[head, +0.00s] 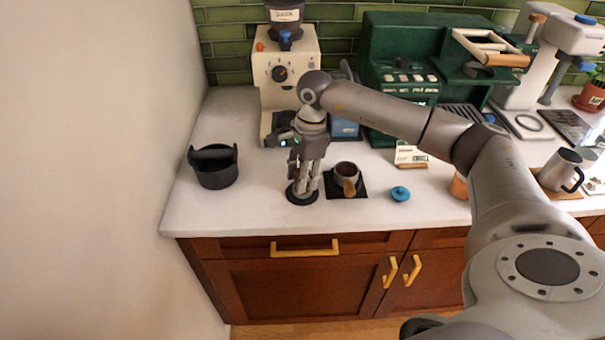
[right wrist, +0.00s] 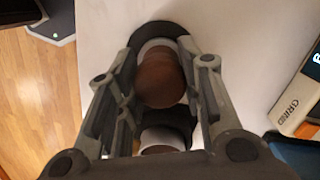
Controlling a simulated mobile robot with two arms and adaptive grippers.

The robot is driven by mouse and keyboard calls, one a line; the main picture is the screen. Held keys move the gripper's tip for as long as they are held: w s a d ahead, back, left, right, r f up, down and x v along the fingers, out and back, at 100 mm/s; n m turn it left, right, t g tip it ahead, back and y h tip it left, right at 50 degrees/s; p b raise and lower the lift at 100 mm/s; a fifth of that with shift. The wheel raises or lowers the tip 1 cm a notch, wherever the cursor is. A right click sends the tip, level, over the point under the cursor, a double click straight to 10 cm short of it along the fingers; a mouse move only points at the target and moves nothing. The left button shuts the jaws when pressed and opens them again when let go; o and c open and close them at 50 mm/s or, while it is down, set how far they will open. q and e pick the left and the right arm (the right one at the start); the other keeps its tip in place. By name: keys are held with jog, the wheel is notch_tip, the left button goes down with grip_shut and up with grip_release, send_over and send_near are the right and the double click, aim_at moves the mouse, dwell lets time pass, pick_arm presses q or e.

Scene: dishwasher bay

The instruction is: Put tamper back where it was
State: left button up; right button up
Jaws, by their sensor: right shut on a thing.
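The tamper (right wrist: 160,80) has a rounded brown handle and a pale metal part. It shows between the fingers in the right wrist view. My right gripper (head: 305,185) is shut on it and points down over the counter, left of the middle in the head view. A round black mat (head: 291,196) lies under the gripper; its dark edge also shows beyond the tamper in the right wrist view (right wrist: 159,28). In the head view the fingers mostly hide the tamper. I cannot tell whether its base touches the mat. My left gripper is not in view.
A portafilter (head: 347,170) with a wooden handle rests on a black square mat just right of the gripper. A black bin (head: 215,172) stands left, a cream grinder (head: 272,95) behind. A blue round item (head: 400,194) lies further right. The counter (head: 245,205) between bin and gripper is clear.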

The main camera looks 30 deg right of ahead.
jog(key=shift+f, duration=0.2)
jog(key=o, duration=1)
jog(key=shift+r, duration=0.1)
jog(key=shift+r, duration=0.25)
jog(key=r, duration=0.3)
jog(key=r+b, duration=0.1)
jog(key=r, duration=0.3)
jog(key=d+r+b, duration=0.1)
jog(key=r, duration=0.2)
jog(key=shift+s+d+r, duration=0.1)
jog(key=shift+r, duration=0.2)
jog(key=shift+d+r+b, duration=0.1)
jog(key=shift+r+b, duration=0.2)
jog(key=shift+r, duration=0.25)
